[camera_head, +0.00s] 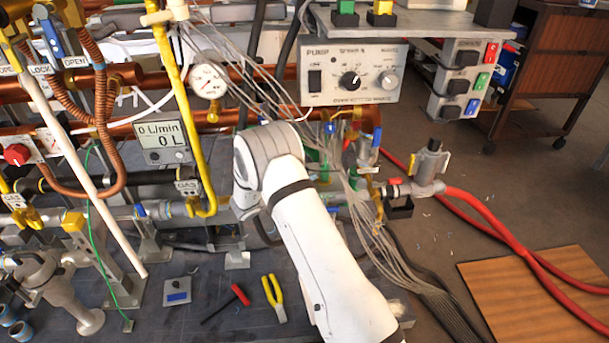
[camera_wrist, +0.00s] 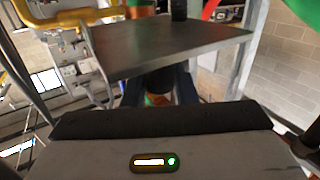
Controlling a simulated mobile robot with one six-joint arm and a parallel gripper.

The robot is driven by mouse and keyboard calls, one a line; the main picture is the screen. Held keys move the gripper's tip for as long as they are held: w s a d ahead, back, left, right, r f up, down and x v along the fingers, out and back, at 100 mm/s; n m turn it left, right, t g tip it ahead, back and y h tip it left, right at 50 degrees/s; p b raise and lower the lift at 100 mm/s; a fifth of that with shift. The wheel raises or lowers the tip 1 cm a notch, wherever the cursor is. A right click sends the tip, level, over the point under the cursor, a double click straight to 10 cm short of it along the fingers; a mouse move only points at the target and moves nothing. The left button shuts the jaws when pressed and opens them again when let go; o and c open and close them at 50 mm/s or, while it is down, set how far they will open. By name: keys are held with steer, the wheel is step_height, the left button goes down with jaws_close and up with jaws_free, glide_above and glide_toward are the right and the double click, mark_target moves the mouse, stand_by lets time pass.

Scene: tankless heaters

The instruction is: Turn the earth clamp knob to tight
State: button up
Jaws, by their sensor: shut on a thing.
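In the wrist view, my gripper (camera_wrist: 157,90) is shut, its fingers on both sides of a dark round knob (camera_wrist: 158,79), which appears to be the earth clamp knob. Green and copper-coloured parts show beside and below the knob. The fingertips are partly hidden under a metal plate, and any tight mark on the clamp cannot be seen. In the head view, my white arm hides the gripper and the knob; they are behind it by the copper pipes.
A grey metal shelf (camera_wrist: 165,45) overhangs the fingers closely. In the head view, a pump control box (camera_head: 350,73) hangs above my arm, and thin grey cables (camera_head: 362,215) run beside it. A flow meter (camera_head: 163,138) and a yellow gas pipe (camera_head: 178,90) stand left. Pliers (camera_head: 274,297) lie on the bench.

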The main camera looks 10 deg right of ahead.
steer(key=shift+a+m+g+h, duration=0.1)
steer(key=shift+m+g+h, duration=0.7)
steer(key=shift+m+g, duration=1.45)
steer(key=shift+n+g, duration=0.25)
steer(key=shift+g, duration=0.5)
steer(key=o, duration=1)
steer(key=shift+c, duration=0.2)
